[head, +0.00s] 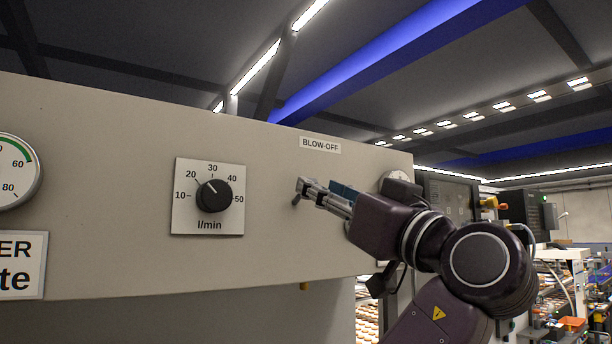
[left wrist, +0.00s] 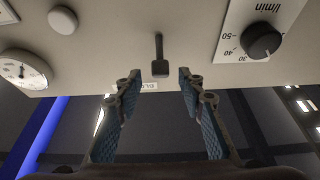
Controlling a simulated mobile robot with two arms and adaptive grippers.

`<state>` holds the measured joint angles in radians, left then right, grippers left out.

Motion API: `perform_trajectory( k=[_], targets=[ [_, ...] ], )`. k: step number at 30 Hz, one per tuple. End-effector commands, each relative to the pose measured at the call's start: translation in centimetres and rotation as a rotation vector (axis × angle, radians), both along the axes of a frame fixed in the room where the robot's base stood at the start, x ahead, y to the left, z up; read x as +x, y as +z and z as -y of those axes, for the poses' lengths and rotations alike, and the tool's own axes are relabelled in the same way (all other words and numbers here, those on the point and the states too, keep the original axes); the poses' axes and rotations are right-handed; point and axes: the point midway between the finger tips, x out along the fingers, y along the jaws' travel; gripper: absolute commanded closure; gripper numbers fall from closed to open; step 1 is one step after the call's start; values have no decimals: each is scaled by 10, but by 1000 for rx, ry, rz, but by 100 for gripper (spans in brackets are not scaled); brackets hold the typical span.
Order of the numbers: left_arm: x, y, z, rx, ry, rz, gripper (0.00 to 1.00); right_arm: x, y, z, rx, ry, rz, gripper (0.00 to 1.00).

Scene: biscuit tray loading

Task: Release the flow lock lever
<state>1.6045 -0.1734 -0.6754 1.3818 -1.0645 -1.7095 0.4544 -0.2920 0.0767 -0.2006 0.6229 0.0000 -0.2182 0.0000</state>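A dark lever (left wrist: 160,67) with a thin stem and a blocky end sticks out from the pale panel in the left wrist view, which shows the panel upside down. I take it for the flow lock lever. My left gripper (head: 308,192) is in front of the panel below the BLOW-OFF label (head: 320,145). Its two blue-padded fingers are spread apart in the left wrist view, with the lever's end between the fingertips in the picture. Neither finger visibly touches it. My right gripper is not in view.
A flow dial (head: 213,196) marked l/min is left of my left gripper on the panel (head: 110,150). A gauge (head: 14,170) sits at the far left. A round gauge (left wrist: 24,69) and a pale round knob (left wrist: 62,20) show in the left wrist view. Trays of biscuits stand beyond.

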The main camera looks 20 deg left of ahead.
Motion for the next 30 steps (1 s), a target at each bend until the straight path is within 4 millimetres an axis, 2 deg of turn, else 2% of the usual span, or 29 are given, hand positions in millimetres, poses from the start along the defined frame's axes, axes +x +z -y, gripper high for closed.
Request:
perform_trajectory(
  k=[1, 7, 11, 20, 30],
  targets=[
    [6, 9, -8, 0, 4, -3, 64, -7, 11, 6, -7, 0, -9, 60],
    [21, 17, -27, 0, 2, -4, 64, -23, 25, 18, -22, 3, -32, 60],
    [26, 18, -33, -1, 2, -2, 64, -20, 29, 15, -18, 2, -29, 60],
    [27, 17, -35, -1, 0, -2, 64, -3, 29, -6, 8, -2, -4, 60],
    [27, 17, -35, -1, 1, -3, 100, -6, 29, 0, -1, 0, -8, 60]
  ],
)
